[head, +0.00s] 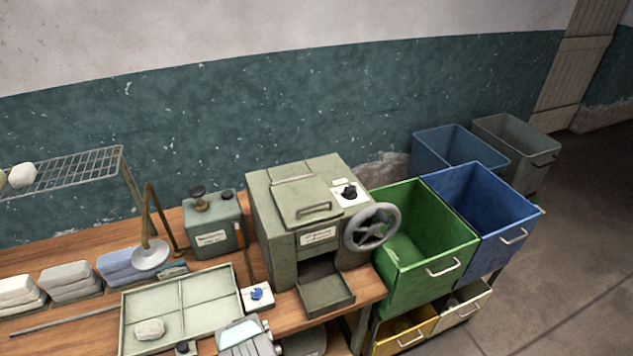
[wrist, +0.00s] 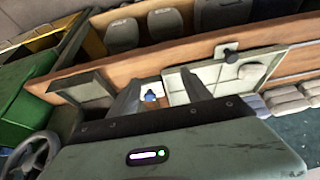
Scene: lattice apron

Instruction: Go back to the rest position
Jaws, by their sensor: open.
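A small white box with a blue knob (wrist: 150,95) shows beyond the gap between the fingers; I cannot tell the distance. The same box is in the head view (head: 257,294), right of the divided tray. My gripper's housing hides the lower part of the wrist view.
A green-grey machine (head: 270,215) with a handwheel (head: 371,228) and pulled-out drawer (head: 327,294) stands on the bench. A divided tray (head: 215,290) holds one pale lump (head: 149,329). Green (head: 425,245) and blue (head: 485,215) bins stand right. A wire rack (head: 70,172) is left.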

